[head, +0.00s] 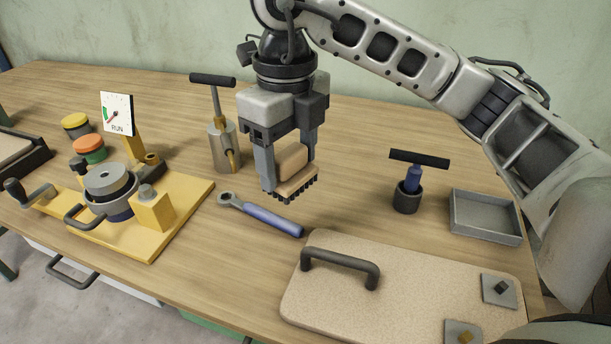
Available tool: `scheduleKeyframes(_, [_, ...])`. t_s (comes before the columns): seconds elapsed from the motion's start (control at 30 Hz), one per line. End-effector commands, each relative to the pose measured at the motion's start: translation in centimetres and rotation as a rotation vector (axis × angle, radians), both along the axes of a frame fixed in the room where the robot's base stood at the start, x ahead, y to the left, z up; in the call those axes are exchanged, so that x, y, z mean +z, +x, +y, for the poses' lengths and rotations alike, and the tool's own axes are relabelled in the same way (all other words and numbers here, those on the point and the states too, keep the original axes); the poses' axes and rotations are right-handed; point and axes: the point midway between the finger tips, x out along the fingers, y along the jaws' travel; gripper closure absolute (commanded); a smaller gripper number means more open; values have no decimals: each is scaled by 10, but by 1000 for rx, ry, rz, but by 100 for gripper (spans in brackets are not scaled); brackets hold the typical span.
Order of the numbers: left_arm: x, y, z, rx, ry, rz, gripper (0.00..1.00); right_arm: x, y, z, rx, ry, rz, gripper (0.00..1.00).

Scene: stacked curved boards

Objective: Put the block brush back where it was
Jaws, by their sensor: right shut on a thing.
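The block brush (293,169) has a tan wooden body with dark bristles pointing down. My right gripper (290,172) is shut on it. The gripper points down and holds the brush above the wooden table, behind the blue-handled wrench. The brush looks clear of the table, though the exact gap is hard to judge. One gripper finger covers part of its left side. My left gripper is not in view.
A blue-handled wrench (262,214) lies just in front. A metal pump-like tool (222,140) stands to the left, beyond a yellow-based fixture (182,219). To the right are a T-handled tool in a dark cup (407,197), a grey tray (486,217) and a speckled board (400,295).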

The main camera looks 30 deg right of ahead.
Motion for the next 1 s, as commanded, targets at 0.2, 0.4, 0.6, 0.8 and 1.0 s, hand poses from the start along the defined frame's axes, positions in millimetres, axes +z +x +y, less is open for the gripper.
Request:
scheduleKeyframes(0.2, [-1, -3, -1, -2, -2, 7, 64, -11, 15, -22, -61, -1, 4, 58])
scheduleKeyframes(0.4, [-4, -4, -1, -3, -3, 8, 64, -34, 46, -60, -59, 1, 5, 58])
scheduleKeyframes(0.6, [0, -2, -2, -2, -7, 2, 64, -66, 69, -89, -55, -1, 5, 58])
scheduleKeyframes(0.8, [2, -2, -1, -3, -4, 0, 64, -86, 80, -102, -51, 0, 1, 58])
scheduleKeyframes(1.0, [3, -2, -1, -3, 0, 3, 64, -103, 86, -111, -51, -2, 4, 58])
